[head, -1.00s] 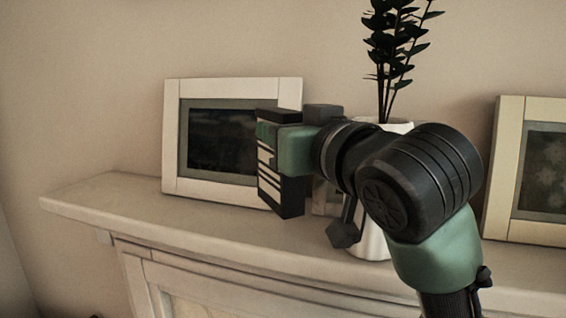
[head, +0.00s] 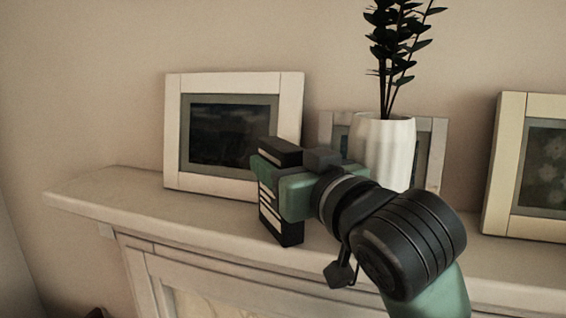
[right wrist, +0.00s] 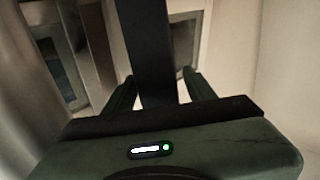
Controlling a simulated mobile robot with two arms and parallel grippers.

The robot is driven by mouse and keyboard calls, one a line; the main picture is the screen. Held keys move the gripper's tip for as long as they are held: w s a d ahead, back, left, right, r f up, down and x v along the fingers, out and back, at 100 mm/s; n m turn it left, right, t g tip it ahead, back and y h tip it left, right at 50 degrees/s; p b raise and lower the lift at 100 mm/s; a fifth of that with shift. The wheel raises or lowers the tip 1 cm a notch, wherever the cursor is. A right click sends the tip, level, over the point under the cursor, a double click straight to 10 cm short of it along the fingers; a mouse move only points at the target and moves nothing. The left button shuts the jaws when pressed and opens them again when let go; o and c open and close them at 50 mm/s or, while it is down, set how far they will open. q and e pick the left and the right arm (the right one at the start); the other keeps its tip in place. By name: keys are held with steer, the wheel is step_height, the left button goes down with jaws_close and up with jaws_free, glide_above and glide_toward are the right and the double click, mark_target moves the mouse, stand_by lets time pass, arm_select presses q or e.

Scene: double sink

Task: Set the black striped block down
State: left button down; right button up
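The black striped block (head: 268,218), black with white stripes, stands roughly upright over the front part of the white mantel shelf (head: 130,200). My right gripper (head: 283,190) has its green fingers around the block's upper part and is shut on it. Its lower end appears at or just above the shelf top; I cannot tell whether it touches. In the right wrist view the block (right wrist: 152,50) is a dark bar between the two green fingers (right wrist: 158,92). My left gripper is not in view.
A white-framed picture (head: 178,130) stands behind the block. A white vase (head: 387,150) with dark leaves stands to the right, before a smaller frame (head: 436,150). Another frame (head: 502,160) stands far right. The shelf is clear at the left.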

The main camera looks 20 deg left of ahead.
steer(key=shift+r, duration=0.1)
steer(key=shift+r, duration=0.15)
steer(key=b+v, duration=0.3)
steer(key=v, duration=0.9)
